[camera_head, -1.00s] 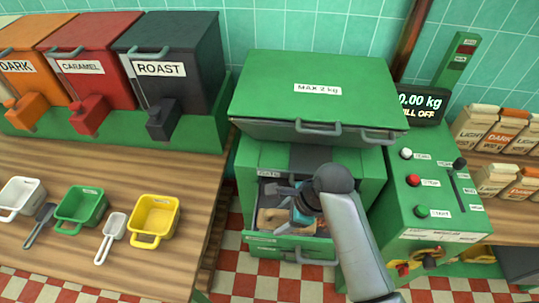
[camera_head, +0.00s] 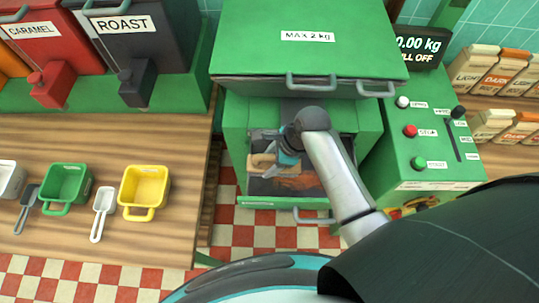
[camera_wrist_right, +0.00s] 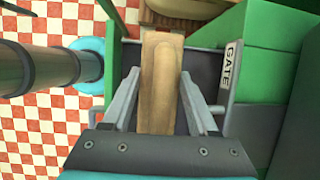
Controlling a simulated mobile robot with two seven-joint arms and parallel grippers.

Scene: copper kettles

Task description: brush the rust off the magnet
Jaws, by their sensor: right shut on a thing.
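My right gripper (camera_head: 274,160) is inside the open front of the green machine, below the lid marked MAX 2 kg. It is shut on a flat, tan wooden handle (camera_wrist_right: 160,85), which looks like the brush's. The wood also shows at the gripper's left in the head view (camera_head: 262,163). The brush's bristles cannot be made out. A rusty brown patch (camera_head: 302,183) lies on the dark floor of the opening, just right of the gripper. I cannot tell which part is the magnet. My left gripper is not in view.
The green machine (camera_head: 300,62) closes in the opening, with a GATE label (camera_wrist_right: 229,69) near the fingers. A control panel (camera_head: 436,142) stands at right. A wooden counter (camera_head: 100,243) at left holds a yellow bin (camera_head: 145,187), a green bin (camera_head: 66,184) and scoops.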

